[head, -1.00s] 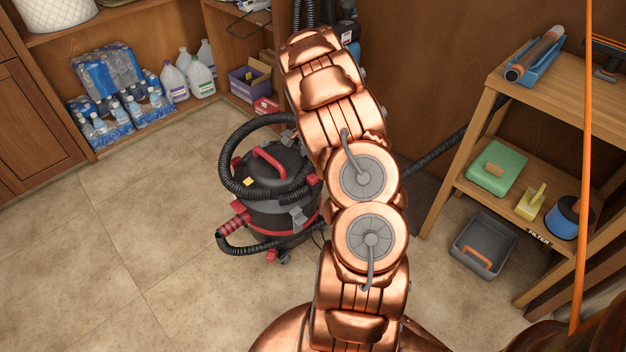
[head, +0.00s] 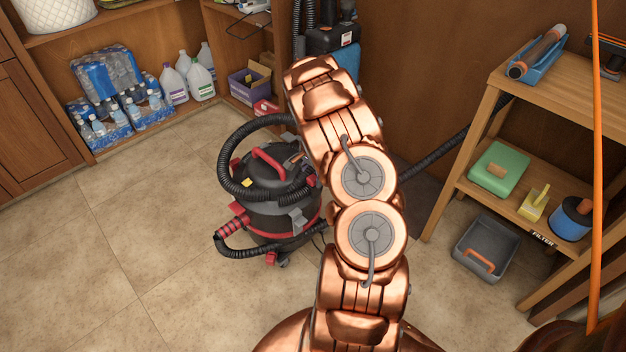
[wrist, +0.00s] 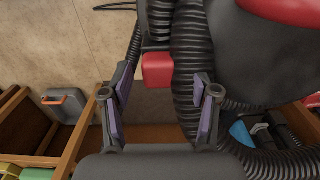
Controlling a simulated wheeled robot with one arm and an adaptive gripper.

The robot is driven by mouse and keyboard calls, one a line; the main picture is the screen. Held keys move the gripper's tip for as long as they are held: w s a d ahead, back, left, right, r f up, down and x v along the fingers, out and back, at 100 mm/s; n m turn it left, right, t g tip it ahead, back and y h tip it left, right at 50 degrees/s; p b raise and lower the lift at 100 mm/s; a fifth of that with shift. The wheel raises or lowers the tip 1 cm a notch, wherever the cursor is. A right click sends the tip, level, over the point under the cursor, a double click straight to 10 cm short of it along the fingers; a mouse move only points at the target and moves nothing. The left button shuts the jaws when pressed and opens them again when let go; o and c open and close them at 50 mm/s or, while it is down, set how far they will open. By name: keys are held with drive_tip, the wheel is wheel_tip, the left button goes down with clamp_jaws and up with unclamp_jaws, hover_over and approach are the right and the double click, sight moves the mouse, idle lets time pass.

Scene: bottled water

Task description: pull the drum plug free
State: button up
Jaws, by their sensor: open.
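The shop vacuum (head: 270,205) stands on the tiled floor, a dark drum with red trim and a black hose around it. In the wrist view, a red block (wrist: 158,70) lies between and just beyond the fingertips, beside the ribbed hose. I take it for the drum plug but cannot be sure. My gripper (wrist: 163,80) is open, its two purple-padded fingers spread apart with nothing between the pads. In the head view my copper arm covers the vacuum's right side, and the gripper is not clearly visible.
The black hose (wrist: 195,70) runs close to the right finger. A wooden shelf unit (head: 535,85) stands at right, with a grey bin (head: 484,240) below. Bottled water (head: 105,128) and jugs (head: 187,80) sit on the left shelf. The floor at left is clear.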

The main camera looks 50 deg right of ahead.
sight(312, 177)
clamp_jaws()
idle(1.0)
drive_tip(key=shift+r, duration=0.1)
drive_tip(key=shift+r+p, duration=0.8)
drive_tip(key=shift+r, duration=2.15)
